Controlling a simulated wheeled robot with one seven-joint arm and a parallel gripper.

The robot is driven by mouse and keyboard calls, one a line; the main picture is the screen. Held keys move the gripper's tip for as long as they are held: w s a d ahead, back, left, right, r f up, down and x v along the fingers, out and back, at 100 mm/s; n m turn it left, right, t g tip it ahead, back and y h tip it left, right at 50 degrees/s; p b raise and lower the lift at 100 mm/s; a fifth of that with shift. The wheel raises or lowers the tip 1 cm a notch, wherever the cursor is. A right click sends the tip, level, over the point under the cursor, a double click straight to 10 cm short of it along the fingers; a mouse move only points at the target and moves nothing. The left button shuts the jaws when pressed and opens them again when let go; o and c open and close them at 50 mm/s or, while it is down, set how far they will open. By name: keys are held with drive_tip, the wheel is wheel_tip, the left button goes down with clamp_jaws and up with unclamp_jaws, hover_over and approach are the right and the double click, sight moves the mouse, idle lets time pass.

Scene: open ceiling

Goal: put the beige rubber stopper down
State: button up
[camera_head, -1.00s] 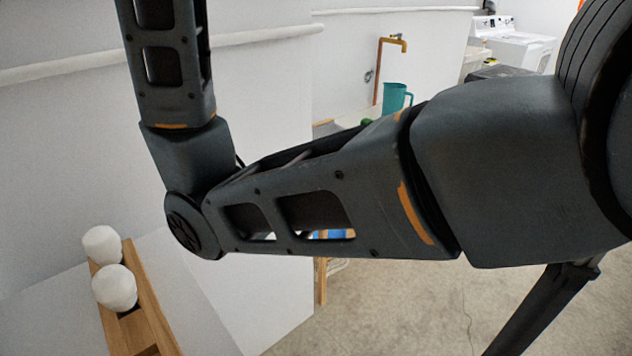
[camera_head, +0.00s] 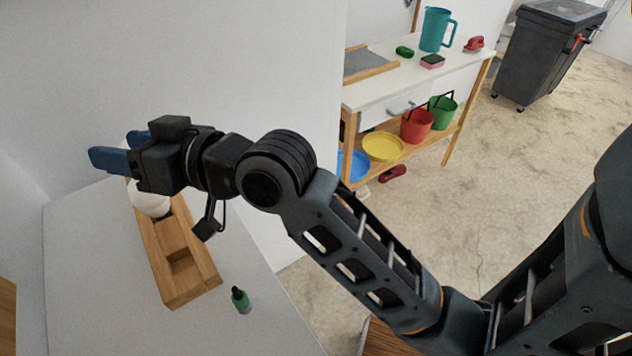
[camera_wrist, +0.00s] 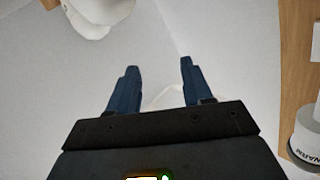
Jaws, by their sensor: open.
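I cannot pick out a beige rubber stopper with certainty in either view. My gripper (camera_head: 112,147) is at the left in the head view, above the far end of a wooden rack, its two blue fingers apart. In the wrist view the fingers (camera_wrist: 157,65) are spread, with nothing gripped at their tips. A pale shape (camera_wrist: 168,97) shows between the finger bases, partly hidden by the gripper body; I cannot tell what it is. A white rounded object (camera_head: 150,198) sits in the rack, partly below my gripper.
The wooden rack (camera_head: 205,278) stands on a white table (camera_head: 85,270), with a small green bottle (camera_head: 241,301) beside its near end. A wall lies behind. In the wrist view, a white labelled container (camera_wrist: 308,143) is at lower right. A workbench (camera_head: 385,88) stands farther back.

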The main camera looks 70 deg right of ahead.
drive_tip(key=shift+g+h, duration=0.7)
drive_tip(key=shift+h, duration=0.2)
drive_tip(key=s+f, duration=0.3)
drive_tip(key=s, duration=0.2)
drive_tip(key=s+a+f, duration=0.1)
drive_tip(key=s+f, duration=0.3)
drive_tip(key=s, duration=0.2)
drive_tip(key=s+f, duration=0.4)
drive_tip(key=s, duration=0.2)
drive_tip(key=shift+a+f, duration=0.1)
drive_tip(key=shift+a, duration=0.2)
drive_tip(key=s+a+n, duration=0.1)
drive_tip(key=s+n, duration=0.1)
drive_tip(key=s, duration=1.4)
drive_tip(key=shift+s+a+n+g+y, duration=0.2)
drive_tip(key=shift+s+n+g+y, duration=0.1)
drive_tip(key=shift+s+n+g, duration=0.1)
